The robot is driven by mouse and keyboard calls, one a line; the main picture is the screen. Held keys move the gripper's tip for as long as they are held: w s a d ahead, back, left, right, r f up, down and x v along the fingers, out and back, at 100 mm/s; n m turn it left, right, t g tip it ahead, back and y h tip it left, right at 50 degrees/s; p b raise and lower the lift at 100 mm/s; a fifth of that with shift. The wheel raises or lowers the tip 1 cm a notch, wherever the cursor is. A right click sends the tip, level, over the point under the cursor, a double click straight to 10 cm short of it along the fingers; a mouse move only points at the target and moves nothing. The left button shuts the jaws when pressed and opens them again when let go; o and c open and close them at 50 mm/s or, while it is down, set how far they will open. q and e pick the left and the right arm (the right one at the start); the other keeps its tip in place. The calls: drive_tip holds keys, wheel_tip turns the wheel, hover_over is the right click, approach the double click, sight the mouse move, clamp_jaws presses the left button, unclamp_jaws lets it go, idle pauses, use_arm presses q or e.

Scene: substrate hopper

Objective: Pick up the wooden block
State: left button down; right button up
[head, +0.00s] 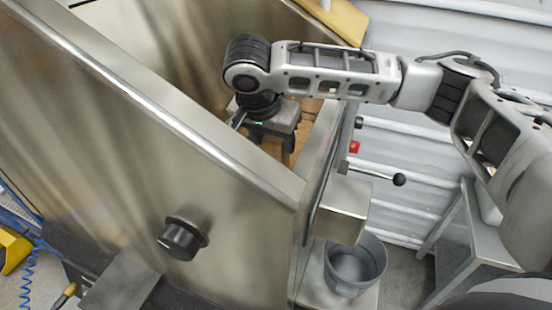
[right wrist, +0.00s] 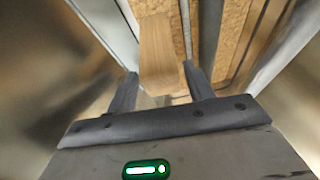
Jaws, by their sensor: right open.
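The wooden block (right wrist: 158,45) is a plain, light brown, elongated piece in the right wrist view. It lies ahead of my right gripper (right wrist: 160,71), in line with the gap between the two dark fingers. The fingers are apart, one on each side of the block's near end; I cannot tell whether they touch it. My left gripper is not in view.
The hopper's sloping steel walls stand close around my right gripper. Speckled brown board (right wrist: 217,40) lies beside the block. A lever with a black knob (head: 399,179), a red button (head: 354,147) and a grey bucket (head: 355,282) are outside, to the right.

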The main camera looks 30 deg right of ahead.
drive_tip(key=x, duration=0.4)
drive_tip(key=shift+f, duration=0.1)
drive_tip(key=c, duration=0.8)
